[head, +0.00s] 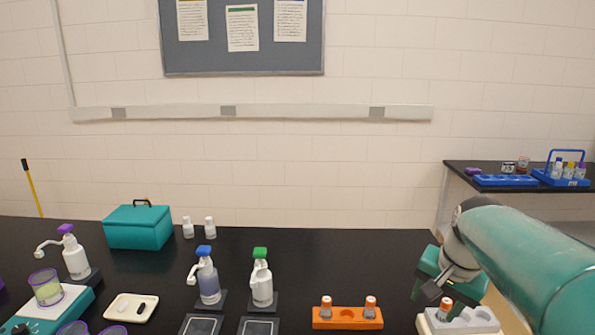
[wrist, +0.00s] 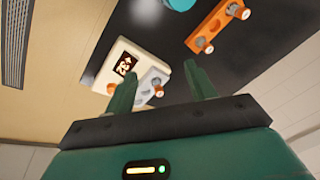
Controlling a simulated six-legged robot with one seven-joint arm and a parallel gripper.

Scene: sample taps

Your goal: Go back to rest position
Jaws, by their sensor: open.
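My gripper (wrist: 162,82) is open in the wrist view, with its two green fingers apart and nothing between them. In the head view my gripper (head: 432,288) is at the lower right, above or beside a pale rack (head: 482,318). That rack holds an orange-topped vial (head: 445,306). In the wrist view the pale block (wrist: 128,62) bears a dark square marking, and orange-topped vials show beside the fingers. I cannot tell the exact gap between fingers and rack.
An orange rack (head: 347,323) with two vials stands left of my gripper. Pump bottles with blue (head: 208,283) and green (head: 261,285) heads, a purple-topped one (head: 75,258) and a teal case (head: 138,228) stand farther left. A side table (head: 465,180) is at right.

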